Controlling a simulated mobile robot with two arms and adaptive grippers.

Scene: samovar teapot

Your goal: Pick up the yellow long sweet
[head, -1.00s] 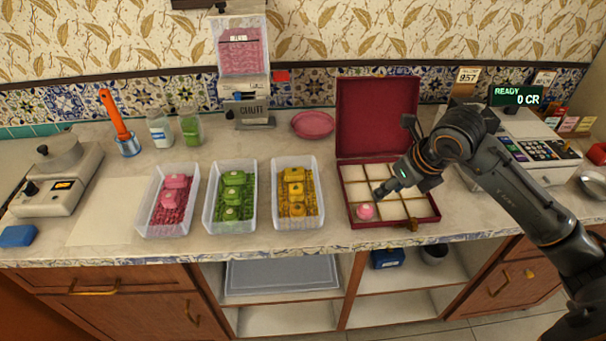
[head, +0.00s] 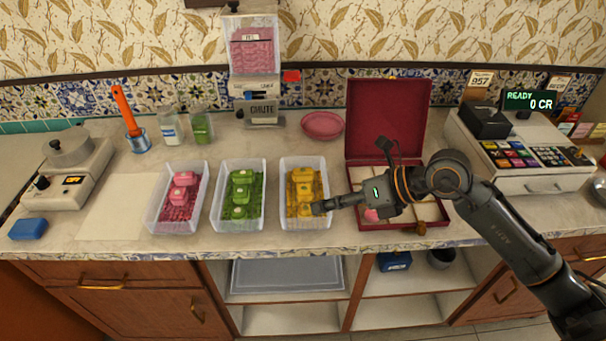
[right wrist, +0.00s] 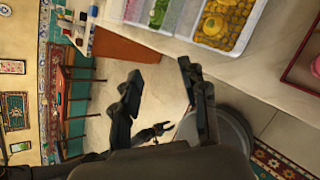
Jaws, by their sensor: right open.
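Several yellow sweets (head: 302,175) lie on yellow filling in a clear bin (head: 326,180), in a row from back to front. The ones at the back look more oblong, and the front one is partly hidden by my gripper. My right gripper (head: 321,208) reaches in from the right over the front right wall of this bin. In the right wrist view its fingers (right wrist: 160,85) are spread with nothing between them, and the yellow sweets (right wrist: 212,25) show at the top right, apart from the fingers. My left gripper is not seen in the head view.
Green sweets (head: 240,192) and pink sweets (head: 183,185) fill two bins to the left. The open red box (head: 388,120) stands right, behind my right forearm, with a pink sweet (head: 371,215) in it. The cash register (head: 520,150) is farther right. White paper (head: 115,207) lies left.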

